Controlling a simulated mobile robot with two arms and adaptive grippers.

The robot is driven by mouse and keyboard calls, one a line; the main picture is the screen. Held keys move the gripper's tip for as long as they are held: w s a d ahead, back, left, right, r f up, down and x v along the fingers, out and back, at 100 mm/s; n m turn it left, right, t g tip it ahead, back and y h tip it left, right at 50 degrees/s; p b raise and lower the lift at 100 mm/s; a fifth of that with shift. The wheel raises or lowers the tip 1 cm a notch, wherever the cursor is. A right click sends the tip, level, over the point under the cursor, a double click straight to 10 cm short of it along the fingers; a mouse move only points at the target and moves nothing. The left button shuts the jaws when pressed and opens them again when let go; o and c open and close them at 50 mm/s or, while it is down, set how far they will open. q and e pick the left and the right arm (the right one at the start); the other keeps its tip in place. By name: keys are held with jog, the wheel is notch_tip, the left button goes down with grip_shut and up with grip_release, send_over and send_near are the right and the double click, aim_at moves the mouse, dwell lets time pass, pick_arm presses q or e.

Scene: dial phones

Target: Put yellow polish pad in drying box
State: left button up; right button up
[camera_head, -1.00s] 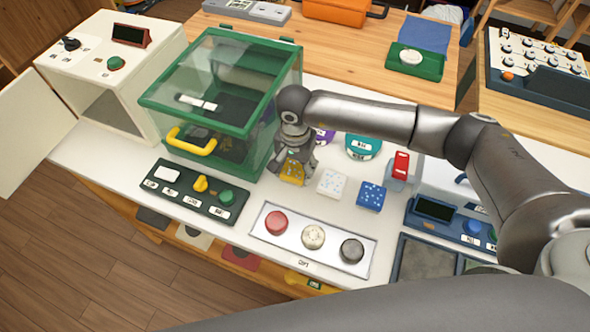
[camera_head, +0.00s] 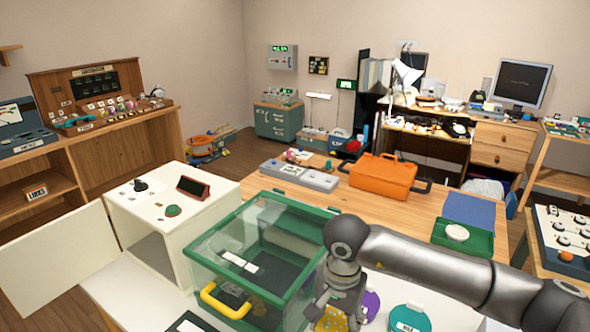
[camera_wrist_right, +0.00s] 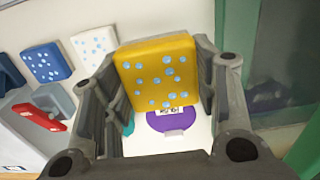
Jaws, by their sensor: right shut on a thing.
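The yellow polish pad (camera_wrist_right: 158,72) has pale blue dots and sits between the fingers of my right gripper (camera_wrist_right: 160,95) in the right wrist view. In the head view a small part of the yellow pad (camera_head: 331,319) shows under my right gripper (camera_head: 335,308), at the bottom edge. The gripper is just right of a clear box with a green frame (camera_head: 205,262) and yellow handle. Left of that stands a white box (camera_head: 150,222) with its door (camera_head: 55,265) swung open. No label shows which is the drying box. My left gripper is out of view.
Purple (camera_wrist_right: 172,119) and teal (camera_head: 408,319) round items lie near the gripper. White (camera_wrist_right: 95,45) and blue (camera_wrist_right: 46,62) dotted pads lie to the left in the wrist view. A wooden table behind holds an orange case (camera_head: 380,177) and a green tray (camera_head: 478,240).

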jog(key=s+d+r+n, duration=0.3)
jog(key=s+d+n, duration=0.3)
jog(key=s+d, duration=0.3)
jog(key=shift+s+r+n, duration=0.2)
jog(key=shift+s+n, duration=0.1)
jog(key=shift+s, duration=0.7)
jog(key=shift+d, duration=0.15)
